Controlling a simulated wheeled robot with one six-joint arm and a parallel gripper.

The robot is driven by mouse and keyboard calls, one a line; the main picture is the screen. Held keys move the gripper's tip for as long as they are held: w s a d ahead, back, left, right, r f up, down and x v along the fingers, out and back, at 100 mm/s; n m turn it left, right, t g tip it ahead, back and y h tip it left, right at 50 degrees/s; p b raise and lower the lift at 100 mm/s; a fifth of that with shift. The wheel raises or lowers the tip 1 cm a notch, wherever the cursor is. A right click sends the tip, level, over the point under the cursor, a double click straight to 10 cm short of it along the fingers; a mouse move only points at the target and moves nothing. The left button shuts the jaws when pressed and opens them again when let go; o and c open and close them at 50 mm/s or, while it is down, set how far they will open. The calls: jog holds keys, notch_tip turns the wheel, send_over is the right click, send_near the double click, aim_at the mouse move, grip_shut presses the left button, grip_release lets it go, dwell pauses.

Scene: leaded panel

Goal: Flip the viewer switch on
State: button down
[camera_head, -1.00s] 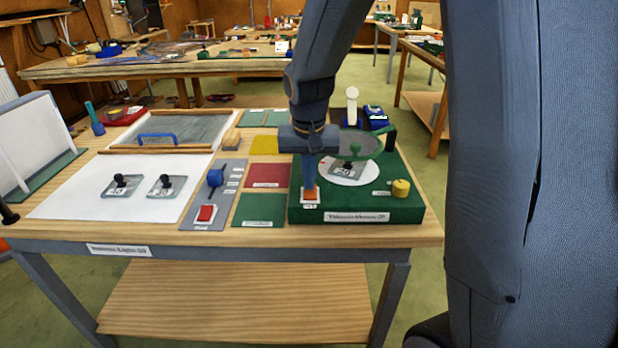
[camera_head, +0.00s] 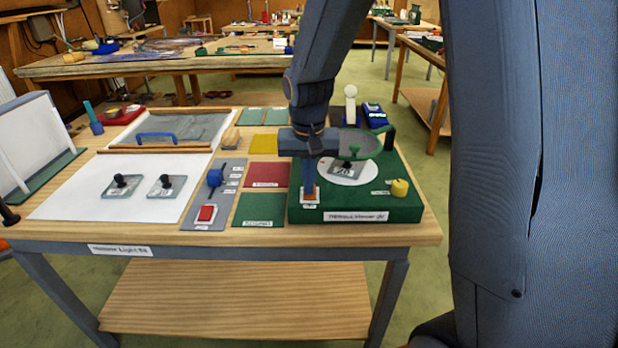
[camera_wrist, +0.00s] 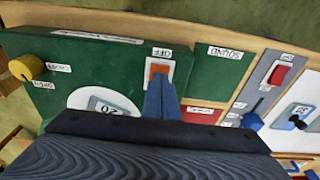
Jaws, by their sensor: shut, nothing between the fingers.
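The viewer is a green box (camera_head: 405,207) at the right of the near bench; it also shows in the wrist view (camera_wrist: 105,62). Its switch is a small orange rocker on a white plate (camera_wrist: 158,70), beside a label reading OFF. My gripper (camera_head: 309,198) is shut and empty, pointing down over the switch. In the wrist view its blue fingertips (camera_wrist: 160,86) are right at the rocker's edge and hide part of it. I cannot tell whether they touch it. In the head view the fingers cover most of the rocker.
A yellow knob (camera_head: 399,188) and a round white stage with a grey sample plate (camera_head: 345,167) are on the viewer. A grey panel to the left has a red switch (camera_head: 207,213) and a blue knob (camera_head: 215,177). A white light board (camera_head: 100,200) lies further left.

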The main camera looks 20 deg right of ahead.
jog(key=shift+s+r, duration=0.1)
dwell(0.3)
jog(key=shift+s+r+p, duration=0.1)
jog(key=shift+r+p, duration=0.5)
notch_tip(320, 180, up, 12)
jog(key=s, duration=0.2)
jog(key=shift+s+a+r, duration=0.2)
jog(key=shift+a, duration=0.2)
jog(key=s+d+f+n+b, duration=0.2)
jog(key=s+f+n, duration=0.1)
jog(key=s+f, duration=1)
notch_tip(320, 180, down, 2)
jog(key=shift+s+d+f, duration=0.1)
jog(key=shift+s+d, duration=0.25)
jog(key=shift+d, duration=0.05)
jog(key=shift+a, duration=0.1)
